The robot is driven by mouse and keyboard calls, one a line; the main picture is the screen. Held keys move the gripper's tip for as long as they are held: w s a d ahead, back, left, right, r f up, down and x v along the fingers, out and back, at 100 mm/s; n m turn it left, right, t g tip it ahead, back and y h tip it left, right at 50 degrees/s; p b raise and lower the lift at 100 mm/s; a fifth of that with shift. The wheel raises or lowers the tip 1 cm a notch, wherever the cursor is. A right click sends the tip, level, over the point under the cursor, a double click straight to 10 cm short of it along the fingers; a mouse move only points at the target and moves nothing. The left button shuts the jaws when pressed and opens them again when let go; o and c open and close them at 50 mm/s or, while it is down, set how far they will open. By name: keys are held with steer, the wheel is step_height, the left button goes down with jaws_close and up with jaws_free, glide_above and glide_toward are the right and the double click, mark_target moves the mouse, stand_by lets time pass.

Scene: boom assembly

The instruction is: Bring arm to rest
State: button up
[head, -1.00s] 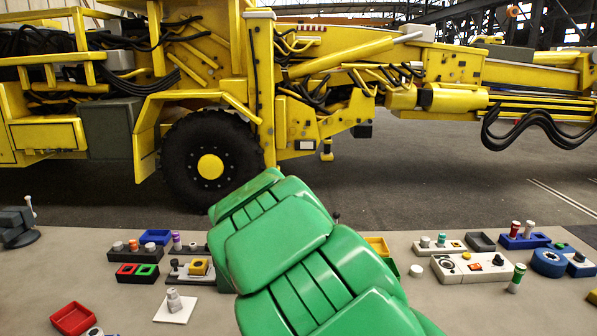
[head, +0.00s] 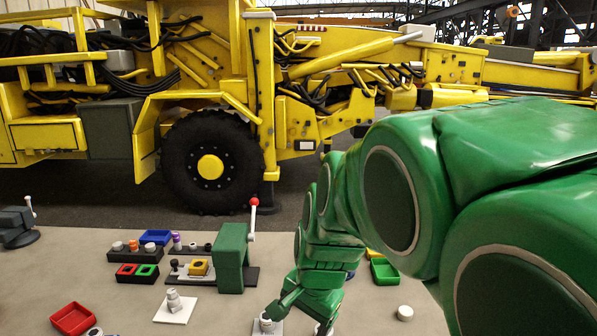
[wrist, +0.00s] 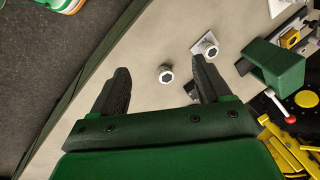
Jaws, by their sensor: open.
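My gripper (wrist: 160,63) is open in the wrist view, with its two dark fingers apart and nothing held between them. A grey hex-topped part (wrist: 166,75) shows between the fingers; it stands on the table beyond them, and I cannot tell the gap. A second hex-topped part (wrist: 210,50) on a white plate is by the right fingertip. My green arm (head: 400,190) fills the right of the head view and bends down to the table's front middle. The gripper's fingers are hard to make out there. A grey part (head: 267,325) is beside the arm's lower end.
A green press (head: 231,258) with a red-knobbed lever stands close left of my arm; it also shows in the wrist view (wrist: 278,66). Small trays and parts, including a red tray (head: 72,318), lie to the left. A yellow machine (head: 210,100) stands behind the table (head: 60,262).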

steer(key=s+d+n+g+h, duration=0.1)
steer(key=s+d+n, duration=0.2)
steer(key=s+d, duration=0.4)
steer(key=s+d+f+n+g, duration=0.1)
steer(key=s+d, duration=0.5)
steer(key=s, duration=0.8)
steer(key=shift+s+d+n+g+h, duration=0.4)
steer(key=shift+n+g, duration=0.4)
steer(key=shift+n, duration=0.4)
